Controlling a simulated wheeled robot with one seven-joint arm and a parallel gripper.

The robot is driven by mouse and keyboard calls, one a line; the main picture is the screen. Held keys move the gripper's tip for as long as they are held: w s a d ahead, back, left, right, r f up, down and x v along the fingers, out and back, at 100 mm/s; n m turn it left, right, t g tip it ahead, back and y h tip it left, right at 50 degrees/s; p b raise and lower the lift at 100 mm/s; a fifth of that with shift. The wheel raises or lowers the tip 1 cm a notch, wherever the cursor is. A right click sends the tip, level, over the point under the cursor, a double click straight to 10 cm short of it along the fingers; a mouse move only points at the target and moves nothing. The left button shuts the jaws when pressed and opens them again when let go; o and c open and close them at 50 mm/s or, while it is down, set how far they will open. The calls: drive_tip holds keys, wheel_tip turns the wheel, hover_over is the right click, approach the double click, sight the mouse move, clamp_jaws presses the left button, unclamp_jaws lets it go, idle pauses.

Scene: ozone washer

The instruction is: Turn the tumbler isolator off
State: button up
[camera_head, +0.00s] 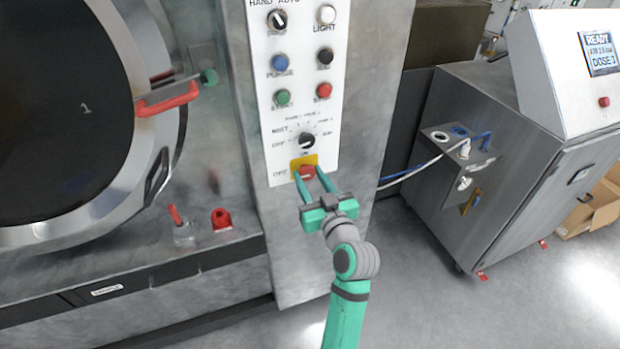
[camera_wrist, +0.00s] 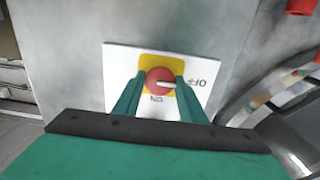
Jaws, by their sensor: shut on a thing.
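The tumbler isolator is a round red knob (camera_head: 307,172) on a yellow plate (camera_head: 297,162), low on the white control panel. In the wrist view the red knob (camera_wrist: 152,78) shows upside down, with its white pointer mark aimed right, toward the OFF label (camera_wrist: 198,83). The ON label (camera_wrist: 157,99) is below the knob there. My gripper (camera_head: 308,177) has its two green fingers on either side of the knob, closed on it. In the wrist view my gripper (camera_wrist: 158,85) also brackets the knob. The fingers partly cover the yellow plate.
Above the isolator are a black selector (camera_head: 306,140), a red button (camera_head: 323,90) and a green button (camera_head: 282,97). A washer door (camera_head: 75,95) with a red handle (camera_head: 167,99) is at left. A steel dosing cabinet (camera_head: 520,160) is at right, with open floor between.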

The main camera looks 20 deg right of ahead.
idle(0.4)
drive_tip(key=o, duration=1)
drive_tip(key=shift+s, duration=0.15)
drive_tip(key=s, duration=1)
drive_tip(key=shift+s+d, duration=0.2)
drive_tip(key=shift+s, duration=0.15)
